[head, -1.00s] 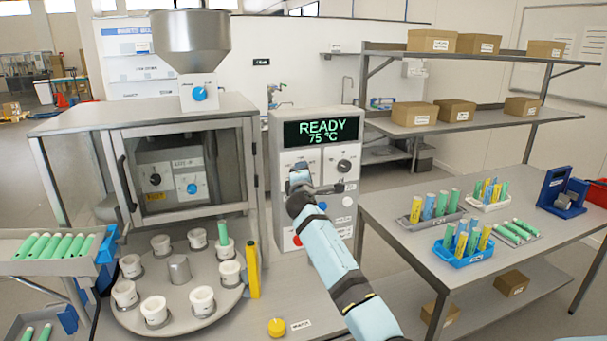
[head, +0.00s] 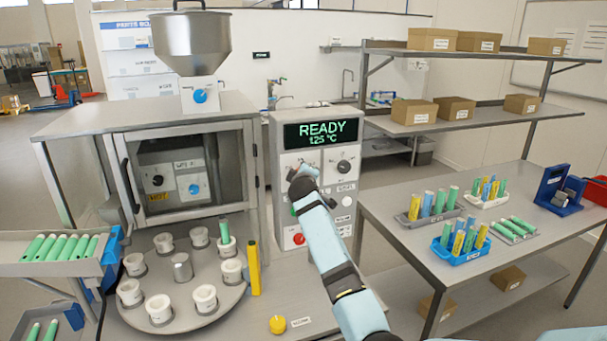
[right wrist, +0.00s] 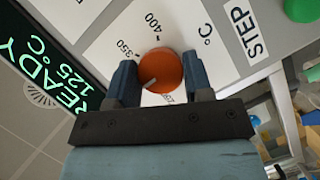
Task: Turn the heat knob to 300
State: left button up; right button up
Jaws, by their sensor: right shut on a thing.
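The heat knob (right wrist: 163,68) is orange with a pale pointer line. In the right wrist view it sits on a white dial plate with printed marks, 350 and 400 among them. My right gripper (head: 303,178) is at the upper left of the control panel (head: 283,222) and hides the knob in the head view. In the right wrist view my right gripper (right wrist: 161,78) has its fingers on both sides of the knob, shut on it. The display (head: 321,133) reads READY, 125 °C. My left gripper is not in view.
A black knob (head: 343,167) sits right of my gripper on the same panel, with a red button (head: 298,239) lower down. A glass-doored machine with a round turntable (head: 178,299) of white cups stands left. A table (head: 400,268) with tube racks stands right.

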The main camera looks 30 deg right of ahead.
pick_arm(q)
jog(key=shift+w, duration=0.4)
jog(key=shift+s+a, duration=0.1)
pick_arm(e)
jog(key=o, duration=0.9)
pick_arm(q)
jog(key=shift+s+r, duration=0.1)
pick_arm(e)
jog(key=shift+s, duration=0.1)
